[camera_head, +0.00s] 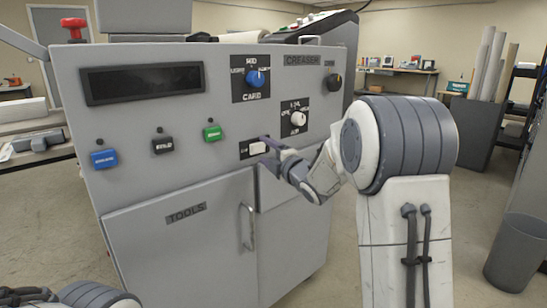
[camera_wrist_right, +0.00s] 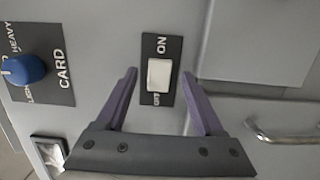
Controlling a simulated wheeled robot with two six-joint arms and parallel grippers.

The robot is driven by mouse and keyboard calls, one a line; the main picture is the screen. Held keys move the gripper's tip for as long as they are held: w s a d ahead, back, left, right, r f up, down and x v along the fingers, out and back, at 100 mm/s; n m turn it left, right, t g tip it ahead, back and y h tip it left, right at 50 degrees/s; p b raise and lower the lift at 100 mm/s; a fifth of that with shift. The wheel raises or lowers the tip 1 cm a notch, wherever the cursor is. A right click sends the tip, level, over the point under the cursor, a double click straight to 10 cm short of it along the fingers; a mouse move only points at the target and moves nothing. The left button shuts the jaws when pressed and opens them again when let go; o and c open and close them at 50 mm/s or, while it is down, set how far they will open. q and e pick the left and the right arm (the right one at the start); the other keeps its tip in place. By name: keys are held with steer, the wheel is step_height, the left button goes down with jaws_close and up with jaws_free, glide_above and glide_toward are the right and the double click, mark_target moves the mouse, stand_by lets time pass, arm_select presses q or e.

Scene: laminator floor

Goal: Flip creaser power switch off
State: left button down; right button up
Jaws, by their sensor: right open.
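The creaser (camera_head: 150,140) is a large grey machine with a sloped front panel. Its power switch (camera_head: 258,147) is a white rocker on a black plate at the panel's lower right; it also shows in the right wrist view (camera_wrist_right: 159,75). The wrist view shows ON at one end of the plate and a partly readable OFF label at the other. I cannot tell which side is pressed. My right gripper (camera_wrist_right: 159,74) is open and empty, its purple fingers on either side of the switch in that view. Contact is unclear. Only part of my left arm shows, at bottom left.
A blue CARD knob (camera_head: 257,78) and a white knob (camera_head: 298,118) sit above the switch. Blue, black and green buttons (camera_head: 212,133) are to its left. A TOOLS door with a handle (camera_head: 248,227) is below. A grey bin (camera_head: 515,252) stands at right.

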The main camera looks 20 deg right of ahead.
steer(key=s+d, duration=0.1)
steer(key=s, duration=0.8)
steer(key=shift+s+d+p, duration=0.2)
steer(key=shift+d+p, duration=0.1)
steer(key=shift+p, duration=0.05)
